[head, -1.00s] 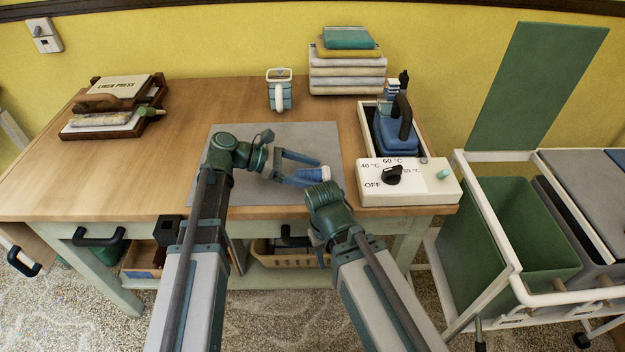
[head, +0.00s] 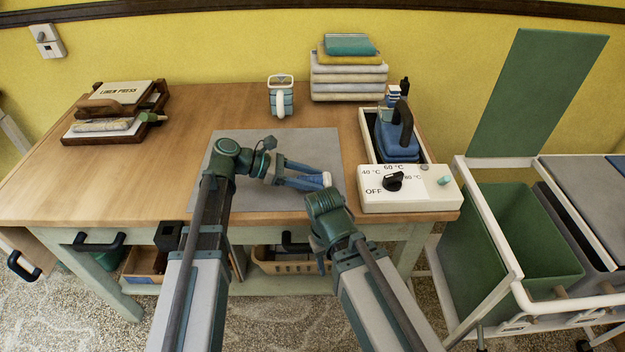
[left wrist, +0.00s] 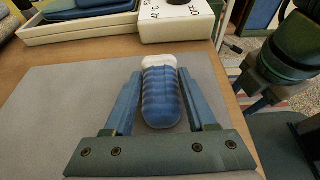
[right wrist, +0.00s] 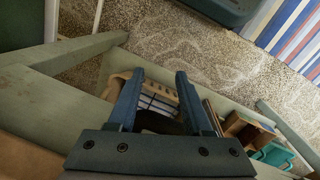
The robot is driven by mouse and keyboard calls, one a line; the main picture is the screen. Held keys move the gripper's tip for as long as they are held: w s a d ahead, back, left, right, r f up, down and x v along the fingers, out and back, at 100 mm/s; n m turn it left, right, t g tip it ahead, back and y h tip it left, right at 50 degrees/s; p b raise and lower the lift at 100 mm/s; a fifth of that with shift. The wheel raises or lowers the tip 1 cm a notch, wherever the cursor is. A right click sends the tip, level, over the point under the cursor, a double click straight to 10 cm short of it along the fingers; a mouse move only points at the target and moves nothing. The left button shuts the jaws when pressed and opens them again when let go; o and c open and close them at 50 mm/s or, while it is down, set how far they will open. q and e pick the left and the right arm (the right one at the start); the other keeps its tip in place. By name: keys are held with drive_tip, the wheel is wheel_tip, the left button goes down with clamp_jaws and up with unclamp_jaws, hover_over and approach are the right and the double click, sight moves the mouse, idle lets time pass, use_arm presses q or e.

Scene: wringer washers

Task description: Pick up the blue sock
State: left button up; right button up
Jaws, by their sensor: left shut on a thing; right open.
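The blue sock (left wrist: 162,95) is a ribbed roll with a white end. In the left wrist view it lies lengthwise between the two fingers of my left gripper (left wrist: 158,82). In the head view the left gripper (head: 322,180) is over the grey mat (head: 265,145), and only the sock's pale end (head: 327,179) shows at its tips. The left gripper is shut on the sock. I cannot tell whether the sock touches the mat. My right gripper (right wrist: 157,75) is open and empty, pointing down at the table's front edge, above a lower shelf.
An iron (head: 397,140) stands in a tray beside the white dial box (head: 410,190), right of the mat. A linen press (head: 115,105) is at left. A green-bin cart (head: 525,235) stands right of the table.

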sight(312, 177)
use_arm(q)
wheel_tip(312, 177, up, 10)
drive_tip(key=p, duration=1)
